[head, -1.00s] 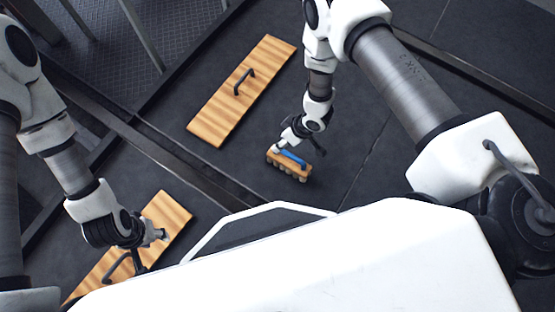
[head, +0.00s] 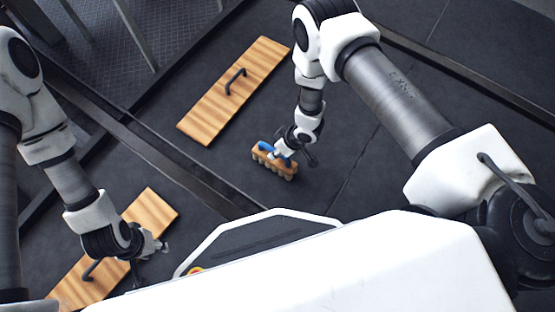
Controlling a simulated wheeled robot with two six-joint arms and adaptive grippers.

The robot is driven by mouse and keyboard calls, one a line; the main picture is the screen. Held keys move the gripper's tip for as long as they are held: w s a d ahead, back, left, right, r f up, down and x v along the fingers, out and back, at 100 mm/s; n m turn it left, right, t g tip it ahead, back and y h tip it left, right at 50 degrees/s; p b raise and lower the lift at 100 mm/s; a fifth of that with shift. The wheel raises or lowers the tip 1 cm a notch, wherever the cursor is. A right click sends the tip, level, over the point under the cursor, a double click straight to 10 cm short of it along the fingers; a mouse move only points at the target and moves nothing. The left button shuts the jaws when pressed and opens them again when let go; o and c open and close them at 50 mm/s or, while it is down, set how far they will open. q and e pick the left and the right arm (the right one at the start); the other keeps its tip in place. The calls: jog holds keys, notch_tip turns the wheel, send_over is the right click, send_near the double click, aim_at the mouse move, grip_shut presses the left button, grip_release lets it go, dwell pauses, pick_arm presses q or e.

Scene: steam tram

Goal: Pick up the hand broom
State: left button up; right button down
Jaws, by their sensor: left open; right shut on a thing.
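The hand broom (head: 272,170) is a small wooden block with a blue handle and a row of pale bristles, near the middle of the head view. My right gripper (head: 281,152) is shut on its blue handle from above and partly covers it. The bristles point down; I cannot tell whether they touch the dark floor. My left gripper (head: 152,256) is open and empty, at the lower left, over or beside a wooden board.
A wooden board (head: 205,120) with a black handle lies on the floor at upper middle. A second such board (head: 150,212) lies at lower left, partly behind my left arm. A dark rail groove (head: 165,150) runs diagonally between them. Floor right of the broom is clear.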

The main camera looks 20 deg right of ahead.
jog(key=shift+r+p, duration=0.35)
jog(key=shift+r, duration=0.05)
notch_tip(320, 180, up, 4)
jog(key=shift+s+d+f+p, duration=0.15)
jog(key=shift+f+p, duration=0.1)
jog(key=shift+p, duration=1)
jog(key=s+d+p, duration=0.5)
jog(key=s+d, duration=0.4)
jog(key=s, duration=0.3)
jog(key=shift+s+d+r, duration=0.3)
jog(key=shift+d, duration=0.1)
